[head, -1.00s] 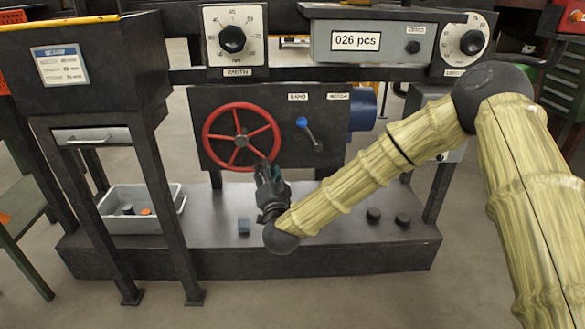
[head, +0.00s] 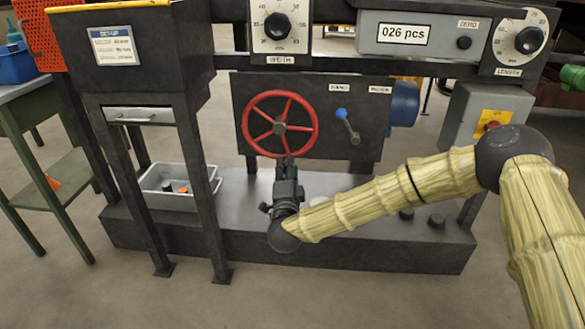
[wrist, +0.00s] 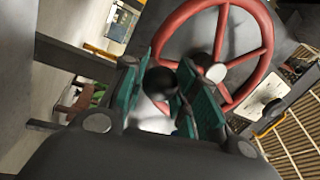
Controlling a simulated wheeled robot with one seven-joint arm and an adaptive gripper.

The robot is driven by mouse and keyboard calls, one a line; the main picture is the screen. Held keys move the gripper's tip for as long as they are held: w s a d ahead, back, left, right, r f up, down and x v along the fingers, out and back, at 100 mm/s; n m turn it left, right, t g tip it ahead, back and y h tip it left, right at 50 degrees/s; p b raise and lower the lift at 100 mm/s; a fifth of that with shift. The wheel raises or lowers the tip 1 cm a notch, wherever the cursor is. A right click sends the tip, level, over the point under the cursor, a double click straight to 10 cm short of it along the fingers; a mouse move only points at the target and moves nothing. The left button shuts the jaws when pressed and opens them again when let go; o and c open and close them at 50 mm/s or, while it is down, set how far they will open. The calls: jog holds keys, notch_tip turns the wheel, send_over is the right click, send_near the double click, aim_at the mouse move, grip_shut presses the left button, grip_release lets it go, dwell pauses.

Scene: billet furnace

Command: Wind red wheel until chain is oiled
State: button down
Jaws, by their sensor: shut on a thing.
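The red wheel (head: 313,113) is a spoked handwheel with a grey hub, mounted on a dark upright panel. My gripper (head: 285,163) is at the bottom of its rim, just below the hub. In the wrist view, my gripper (wrist: 168,86) has teal finger pads on either side of a dark rounded knob (wrist: 160,83), and it is shut on this knob by the wheel. The red wheel (wrist: 258,75) fills the upper right there. How the knob joins the rim is hidden by the fingers. I cannot make out a chain in either view.
A blue-tipped lever (head: 347,125) sits right of the wheel. Above are a width dial (head: 278,27), a counter reading 026 pcs (head: 404,34) and a length dial (head: 529,40). A grey bin (head: 170,202) stands at left on the dark base (head: 400,257), behind the stand's legs.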

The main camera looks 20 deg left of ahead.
jog(key=shift+s+a+f, duration=0.1)
jog(key=c, duration=1.1)
grip_release()
jog(key=shift+o, duration=0.2)
jog(key=v, duration=1.2)
